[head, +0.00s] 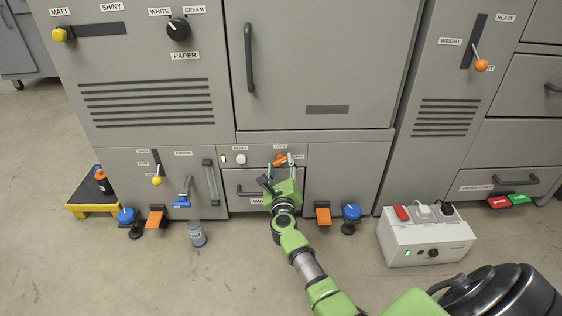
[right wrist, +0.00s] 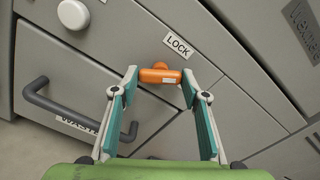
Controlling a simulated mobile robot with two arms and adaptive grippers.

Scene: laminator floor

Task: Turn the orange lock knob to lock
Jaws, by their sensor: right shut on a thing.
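The orange lock knob (head: 280,159) sits on the grey machine front under the LOCK label (head: 281,147), above the drawer. It also shows in the right wrist view (right wrist: 160,75), as a short orange bar with a round hub, below the LOCK label (right wrist: 178,46). My right gripper (head: 281,164) is at the knob. In the right wrist view its fingertips (right wrist: 160,76) stand on either side of the orange bar, shut on it. The bar lies nearly level between the tips in that view. My left gripper is not in view.
A drawer with a dark handle (right wrist: 80,107) lies just below the knob. A white round button (head: 239,159) is left of it. Orange pedals (head: 322,215) and blue knobs (head: 351,212) stand low at the machine's foot. A white power box (head: 428,240) sits on the floor at right.

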